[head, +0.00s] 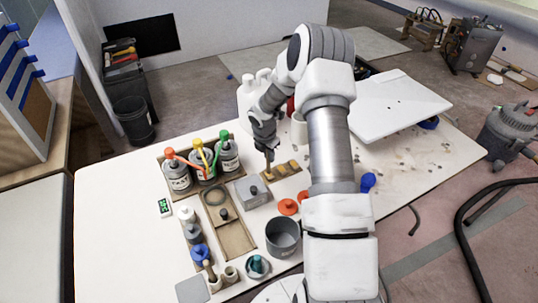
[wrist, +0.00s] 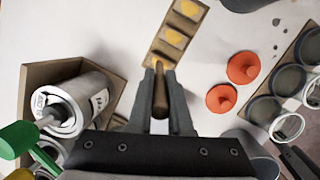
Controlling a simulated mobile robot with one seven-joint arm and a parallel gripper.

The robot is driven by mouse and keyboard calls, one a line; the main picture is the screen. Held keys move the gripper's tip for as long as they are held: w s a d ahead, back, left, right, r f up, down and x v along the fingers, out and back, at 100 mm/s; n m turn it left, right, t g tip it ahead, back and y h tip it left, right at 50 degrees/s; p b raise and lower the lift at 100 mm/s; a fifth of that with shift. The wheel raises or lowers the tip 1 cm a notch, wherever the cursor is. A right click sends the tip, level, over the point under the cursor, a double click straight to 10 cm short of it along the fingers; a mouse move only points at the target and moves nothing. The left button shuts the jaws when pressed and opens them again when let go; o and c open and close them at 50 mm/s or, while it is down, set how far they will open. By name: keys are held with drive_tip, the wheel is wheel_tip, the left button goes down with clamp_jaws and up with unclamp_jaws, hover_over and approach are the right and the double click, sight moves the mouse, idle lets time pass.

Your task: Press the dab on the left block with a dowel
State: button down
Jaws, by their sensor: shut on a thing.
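My gripper (head: 268,150) is shut on a brown wooden dowel (wrist: 160,92), which points down. A strip of wood (head: 283,171) carries small blocks with yellow dabs. The left block (head: 268,177) is at the dowel's lower end in the head view. In the wrist view the strip (wrist: 176,30) runs up from the fingertips, with two yellow dabs plain to see and the nearest block mostly hidden by the dowel and fingers. I cannot tell whether the dowel's tip touches the dab.
Two orange lids (wrist: 243,68) lie right of the strip in the wrist view. A bottle rack (head: 200,165) with red, yellow and green tops, a grey box (head: 251,190) and a dark pot (head: 283,236) stand close by. A white panel (head: 395,105) lies behind my arm.

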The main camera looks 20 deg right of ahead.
drive_tip(key=shift+r+p, duration=2.8)
drive_tip(key=shift+r, duration=0.65)
